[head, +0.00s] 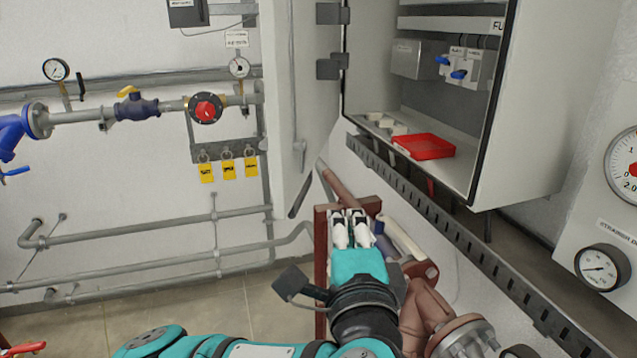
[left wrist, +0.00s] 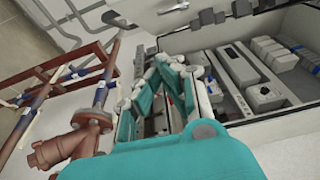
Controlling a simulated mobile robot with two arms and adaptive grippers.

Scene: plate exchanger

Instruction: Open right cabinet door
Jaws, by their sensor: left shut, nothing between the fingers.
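The white cabinet door (head: 310,95) stands swung open to the left of the cabinet (head: 540,110), on dark hinges. A handle (head: 299,152) shows on the door. The cabinet's interior is exposed, and it also shows at the right of the left wrist view (left wrist: 245,118). My left gripper (head: 351,222) is below the door and the cabinet's lower left corner, apart from the door in the head view. Its white-tipped fingers are shut with nothing between them. The gripper also shows in the left wrist view (left wrist: 168,68). My right gripper is not in view.
A red tray (head: 423,147) lies inside the cabinet. A dark slotted rail (head: 440,218) runs below it. Brown piping (head: 340,187) and a frame surround my left gripper. Wall pipes with a red-knobbed valve (head: 206,108) are at left. Gauges (head: 603,268) are at right.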

